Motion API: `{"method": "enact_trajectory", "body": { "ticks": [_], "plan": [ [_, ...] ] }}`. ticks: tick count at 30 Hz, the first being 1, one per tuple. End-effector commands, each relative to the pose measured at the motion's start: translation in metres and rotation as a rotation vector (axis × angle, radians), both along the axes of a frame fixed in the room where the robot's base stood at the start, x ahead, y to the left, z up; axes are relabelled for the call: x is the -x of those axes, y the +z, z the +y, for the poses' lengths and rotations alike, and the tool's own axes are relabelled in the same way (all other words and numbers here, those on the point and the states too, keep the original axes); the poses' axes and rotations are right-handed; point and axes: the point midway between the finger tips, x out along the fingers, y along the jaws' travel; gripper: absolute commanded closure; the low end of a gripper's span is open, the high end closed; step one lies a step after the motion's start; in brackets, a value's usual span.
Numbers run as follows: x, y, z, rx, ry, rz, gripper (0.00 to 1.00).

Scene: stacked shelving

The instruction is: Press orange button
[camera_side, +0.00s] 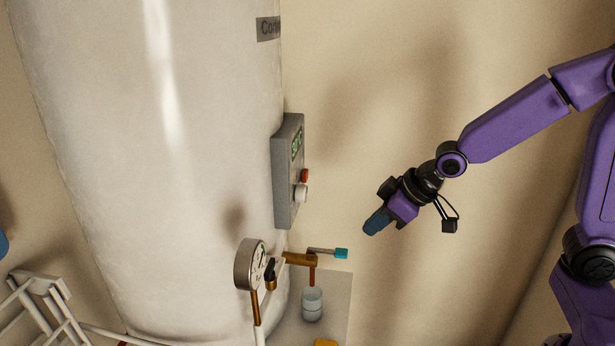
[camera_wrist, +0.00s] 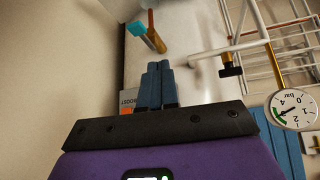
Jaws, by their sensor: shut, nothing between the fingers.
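The orange button (camera_side: 304,175) sticks out from the face of a grey control box (camera_side: 287,195) on the side of a large white tank. A white knob (camera_side: 301,193) is just below it, and a green display (camera_side: 297,146) above. In the wrist view a small orange patch (camera_wrist: 126,111) beside the lettering "BOOST" shows left of my fingers, mostly hidden behind my gripper. My gripper (camera_side: 372,226) has blue fingers, shut and empty. In the side view it is right of the box and lower than the button, apart from it, pointing down-left. The fingers also show in the wrist view (camera_wrist: 158,68).
A brass pipe with a turquoise valve handle (camera_side: 341,253) juts out below the box, above a pale cup (camera_side: 312,304). A round pressure gauge (camera_side: 251,264) stands left of it. White metal racking (camera_side: 45,300) is at lower left. Open space lies between box and gripper.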

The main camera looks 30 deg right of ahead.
Motion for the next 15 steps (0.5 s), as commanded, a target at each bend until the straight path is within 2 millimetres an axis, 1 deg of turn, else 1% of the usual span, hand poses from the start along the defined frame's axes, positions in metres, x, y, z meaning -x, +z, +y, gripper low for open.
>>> {"method": "enact_trajectory", "body": {
  "ticks": [1,3,6,10,12,15],
  "plan": [
    [-0.02,-0.001,-0.009,-0.021,-0.043,-0.032,1.0],
    [-0.047,0.0,-0.021,-0.052,-0.095,-0.086,1.0],
    [-0.081,0.001,-0.04,-0.092,-0.162,-0.158,1.0],
    [-0.113,0.004,-0.064,-0.13,-0.226,-0.236,1.0],
    [-0.124,0.005,-0.074,-0.145,-0.25,-0.269,1.0],
    [-0.134,0.006,-0.083,-0.157,-0.27,-0.298,1.0]
  ]
}}
